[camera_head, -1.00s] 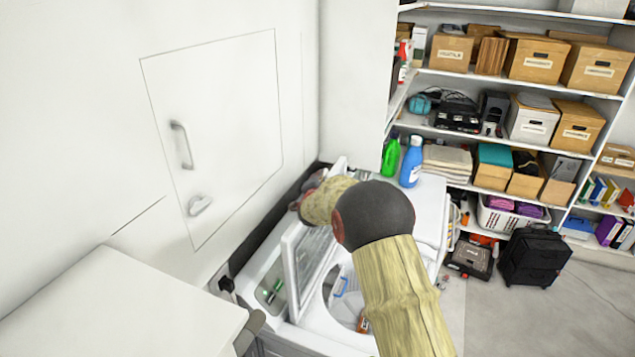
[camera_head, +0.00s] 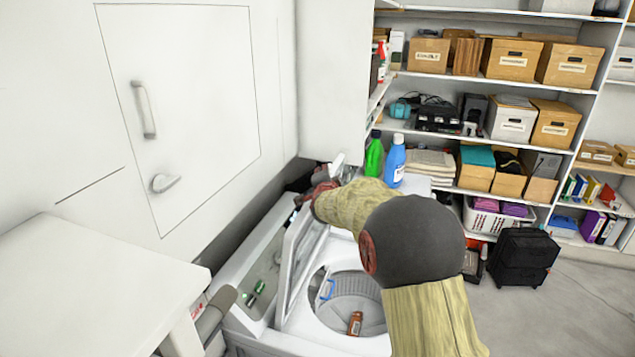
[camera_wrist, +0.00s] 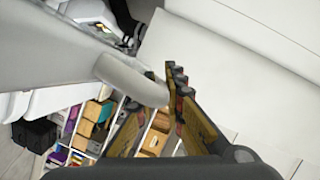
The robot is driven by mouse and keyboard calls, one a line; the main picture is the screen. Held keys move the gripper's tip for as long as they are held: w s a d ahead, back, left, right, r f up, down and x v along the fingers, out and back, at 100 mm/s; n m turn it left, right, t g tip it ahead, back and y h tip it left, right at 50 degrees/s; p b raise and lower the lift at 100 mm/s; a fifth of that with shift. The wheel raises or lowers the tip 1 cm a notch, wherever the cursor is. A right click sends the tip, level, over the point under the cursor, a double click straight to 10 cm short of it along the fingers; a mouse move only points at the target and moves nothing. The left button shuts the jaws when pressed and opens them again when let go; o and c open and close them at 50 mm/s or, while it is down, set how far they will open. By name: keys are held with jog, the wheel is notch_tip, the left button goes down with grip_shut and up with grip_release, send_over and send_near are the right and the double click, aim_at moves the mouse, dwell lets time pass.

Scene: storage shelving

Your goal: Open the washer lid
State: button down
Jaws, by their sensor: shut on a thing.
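The white washer (camera_head: 250,345) stands low in the middle of the head view. Its lid (camera_head: 292,262) is raised and stands steeply tilted, seen nearly edge-on. The round drum opening is uncovered, with a brown bottle (camera_head: 355,323) and a blue-edged item (camera_head: 327,290) inside. My gripper (camera_head: 325,190) is at the lid's upper far end, partly hidden by my arm. In the wrist view my gripper (camera_wrist: 155,97) is shut on a pale rounded part of the lid (camera_wrist: 130,78), between its yellow-and-black fingers.
A white wall with a handled panel (camera_head: 190,110) is close on the left. A white table (camera_head: 95,290) fills the lower left. A green bottle (camera_head: 374,155) and a blue bottle (camera_head: 395,160) stand beyond the washer. Shelves with boxes stand behind.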

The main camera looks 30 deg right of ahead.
jog(key=shift+s+d, duration=0.2)
jog(key=c, duration=1.9)
grip_release()
jog(key=shift+s+a, duration=0.1)
jog(key=v, duration=1.1)
jog(key=shift+s+a, duration=0.2)
jog(key=shift+s, duration=0.15)
